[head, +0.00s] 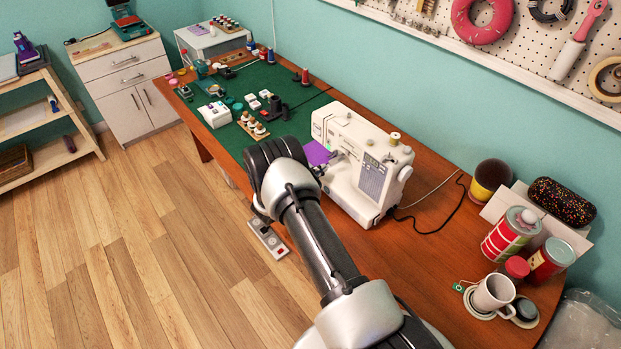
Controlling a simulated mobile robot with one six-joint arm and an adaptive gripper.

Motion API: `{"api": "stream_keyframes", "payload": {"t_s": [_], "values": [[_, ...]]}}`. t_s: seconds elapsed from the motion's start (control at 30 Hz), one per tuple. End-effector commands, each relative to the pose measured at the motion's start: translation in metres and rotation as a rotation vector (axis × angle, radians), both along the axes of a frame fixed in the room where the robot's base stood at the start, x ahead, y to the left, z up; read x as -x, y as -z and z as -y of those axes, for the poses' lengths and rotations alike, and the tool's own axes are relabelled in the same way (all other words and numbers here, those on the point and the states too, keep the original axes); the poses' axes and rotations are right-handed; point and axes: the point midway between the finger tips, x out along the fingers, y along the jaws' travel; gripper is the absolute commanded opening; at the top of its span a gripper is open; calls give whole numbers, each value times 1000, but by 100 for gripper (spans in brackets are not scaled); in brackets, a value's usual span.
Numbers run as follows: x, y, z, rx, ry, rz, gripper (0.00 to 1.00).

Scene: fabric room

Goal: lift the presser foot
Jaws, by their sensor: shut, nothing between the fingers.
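The white sewing machine (375,183) stands on the wooden table (432,262), right of the middle. A piece of purple fabric (316,152) lies at its left, by the needle side. The presser foot and its lever cannot be made out at this size, and my arm covers part of that side. My arm reaches in from the bottom right. My gripper (322,170) shows only as a small dark part beyond my wrist, close to the machine's needle side. It is shut and empty. I cannot tell whether it touches the machine.
A green mat (225,98) with thread spools and small boxes covers the far table. A mug (493,295), tins (510,234) and a dark patterned case (562,202) crowd the right end. A black cable (440,226) runs beside the machine.

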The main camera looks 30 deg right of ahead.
Motion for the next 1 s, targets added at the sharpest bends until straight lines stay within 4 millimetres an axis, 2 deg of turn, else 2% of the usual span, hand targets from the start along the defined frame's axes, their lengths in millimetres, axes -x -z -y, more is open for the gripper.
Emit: {"api": "stream_keyframes", "payload": {"t_s": [0.1,0.3,0.73,1.0], "values": [[-6,6,16,0,1,0,0],[-11,7,27,0,0,0,0],[-10,7,28,1,-1,-7,0],[-2,6,28,9,-1,-68,0]]}}
